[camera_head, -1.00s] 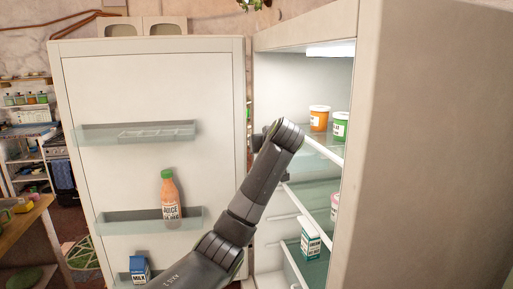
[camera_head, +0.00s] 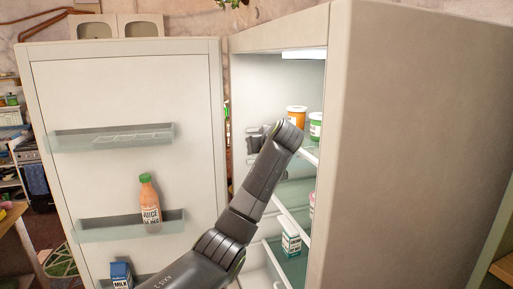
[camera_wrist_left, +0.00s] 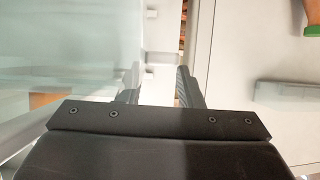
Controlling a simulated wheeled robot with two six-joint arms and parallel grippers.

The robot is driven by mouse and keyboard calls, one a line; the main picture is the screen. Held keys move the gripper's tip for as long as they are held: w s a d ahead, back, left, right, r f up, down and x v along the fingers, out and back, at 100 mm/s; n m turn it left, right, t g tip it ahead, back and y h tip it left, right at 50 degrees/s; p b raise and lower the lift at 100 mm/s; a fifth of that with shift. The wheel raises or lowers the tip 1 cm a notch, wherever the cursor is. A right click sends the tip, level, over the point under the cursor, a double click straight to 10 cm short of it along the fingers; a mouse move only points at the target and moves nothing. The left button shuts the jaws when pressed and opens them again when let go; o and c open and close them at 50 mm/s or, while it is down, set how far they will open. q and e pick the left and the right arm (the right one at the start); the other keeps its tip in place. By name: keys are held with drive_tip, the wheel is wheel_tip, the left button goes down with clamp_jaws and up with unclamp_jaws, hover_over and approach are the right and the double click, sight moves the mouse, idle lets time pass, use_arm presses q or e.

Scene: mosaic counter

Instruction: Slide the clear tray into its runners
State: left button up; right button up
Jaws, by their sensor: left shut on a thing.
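My left gripper (camera_head: 256,142) is at the opening of the fridge, partly hidden behind its own wrist. In the head view the tray cannot be told clearly from the glass shelves behind my arm. The runners cannot be made out. My right gripper is not in view.
The fridge door (camera_head: 120,95) stands open at left, with a juice bottle (camera_head: 150,208) and a milk carton (camera_head: 121,275) in its bins. Inside are an orange jar (camera_head: 296,117), a green jar (camera_head: 316,127) and a carton (camera_head: 291,237). The fridge side wall (camera_head: 410,130) blocks the right.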

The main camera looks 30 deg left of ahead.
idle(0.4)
use_arm(q)
drive_tip(key=o, duration=1.2)
drive_tip(key=shift+c, duration=0.2)
